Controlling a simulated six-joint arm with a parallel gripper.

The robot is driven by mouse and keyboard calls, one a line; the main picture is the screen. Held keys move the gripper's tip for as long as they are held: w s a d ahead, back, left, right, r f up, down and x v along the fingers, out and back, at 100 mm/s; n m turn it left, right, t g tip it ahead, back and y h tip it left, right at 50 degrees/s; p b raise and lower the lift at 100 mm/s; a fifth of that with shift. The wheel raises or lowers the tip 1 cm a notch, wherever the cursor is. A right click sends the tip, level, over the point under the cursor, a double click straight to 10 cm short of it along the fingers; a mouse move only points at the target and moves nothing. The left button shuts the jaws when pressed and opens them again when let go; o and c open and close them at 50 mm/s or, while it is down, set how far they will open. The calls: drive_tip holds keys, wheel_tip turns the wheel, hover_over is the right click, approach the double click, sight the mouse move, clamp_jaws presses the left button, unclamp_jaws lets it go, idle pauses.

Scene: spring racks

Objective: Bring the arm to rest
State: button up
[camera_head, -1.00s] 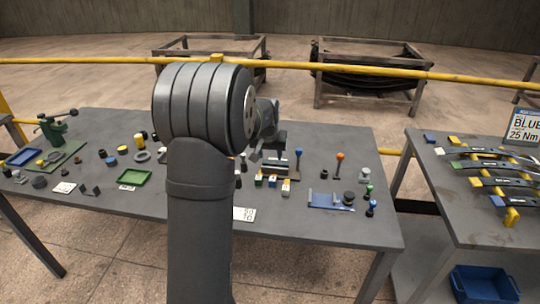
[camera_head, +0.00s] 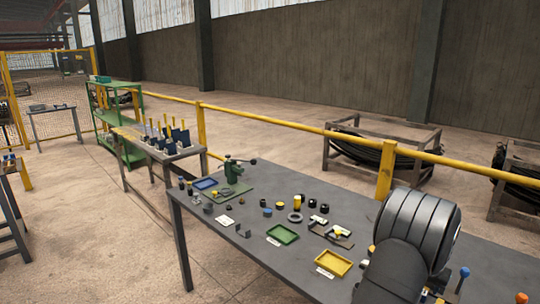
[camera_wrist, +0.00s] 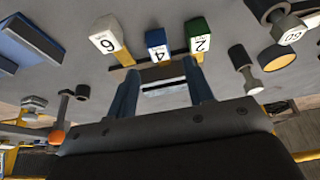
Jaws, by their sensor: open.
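My gripper (camera_wrist: 162,82) shows in the wrist view with its two fingers apart. I see nothing held between them; a grey bar (camera_wrist: 163,74) shows between the fingers, and I cannot tell how far off it is. My gripper is hidden there.
In the wrist view, an orange-ended lever (camera_wrist: 57,137) is at the left and dark knobs are at the right.

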drive_tip(key=shift+x, duration=2.5)
drive_tip(key=shift+r, duration=0.1)
drive_tip(key=v, duration=1.7)
drive_tip(key=x, duration=1.7)
drive_tip(key=shift+s+a+f, duration=0.1)
drive_tip(key=shift+f, duration=0.15)
drive_tip(key=s+a, duration=0.1)
drive_tip(key=s+a+r, duration=0.1)
drive_tip(key=s+a, duration=0.1)
drive_tip(key=shift+s+a+r, duration=0.1)
drive_tip(key=shift+a+r, duration=0.05)
drive_tip(key=w+d+v, duration=0.1)
drive_tip(key=v, duration=1.5)
drive_tip(key=shift+w+r, duration=0.3)
drive_tip(key=shift+r, duration=0.05)
